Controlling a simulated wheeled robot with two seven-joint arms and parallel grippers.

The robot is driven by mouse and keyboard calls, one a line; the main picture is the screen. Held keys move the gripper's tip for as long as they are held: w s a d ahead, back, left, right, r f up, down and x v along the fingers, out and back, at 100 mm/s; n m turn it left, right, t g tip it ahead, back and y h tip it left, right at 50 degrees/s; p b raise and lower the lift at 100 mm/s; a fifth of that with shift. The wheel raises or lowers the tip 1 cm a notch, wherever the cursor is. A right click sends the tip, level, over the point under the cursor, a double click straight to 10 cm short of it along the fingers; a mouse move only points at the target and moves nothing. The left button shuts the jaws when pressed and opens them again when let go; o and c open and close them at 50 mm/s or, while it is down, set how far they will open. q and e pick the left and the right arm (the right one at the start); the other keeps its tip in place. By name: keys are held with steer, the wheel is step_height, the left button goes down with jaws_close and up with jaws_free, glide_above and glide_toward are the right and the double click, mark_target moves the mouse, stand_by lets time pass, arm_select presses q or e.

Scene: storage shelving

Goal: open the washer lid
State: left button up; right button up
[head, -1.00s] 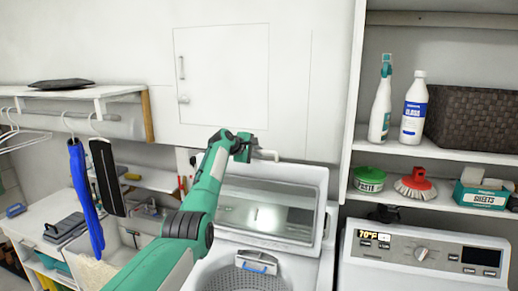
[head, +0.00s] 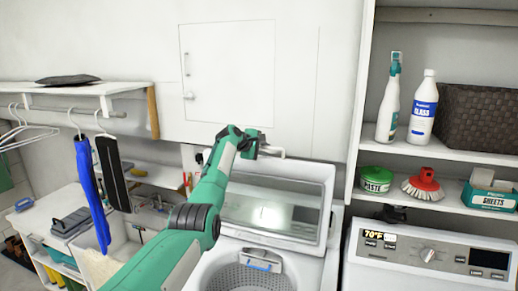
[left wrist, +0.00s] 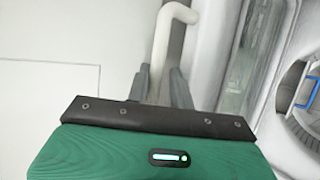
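The washer (head: 334,250) stands at the lower middle of the head view. Its lid (head: 318,190) is raised, leaning back above the open drum (head: 235,276). The lid's window and the drum rim also show at the right of the left wrist view. My left gripper (head: 258,148) is above and behind the lid's top edge, near the wall. In the left wrist view its two fingers (left wrist: 160,85) are apart, with a white bent bar (left wrist: 172,25) between or just beyond them. I cannot tell whether they touch it. My right gripper is not in view.
Right of the washer is a second machine with a control panel (head: 440,255). Shelves above it hold bottles (head: 423,107), a brush (head: 424,183) and a dark basket (head: 480,118). Hanging blue (head: 88,190) and black items are at left. A wall cabinet door (head: 228,72) is behind.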

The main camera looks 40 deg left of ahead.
arm_select(q)
steer(key=shift+b+v, duration=0.5)
steer(key=shift+v, duration=0.3)
steer(key=b+v, duration=0.6)
steer(key=v, duration=0.6)
steer(key=shift+s+a, duration=0.1)
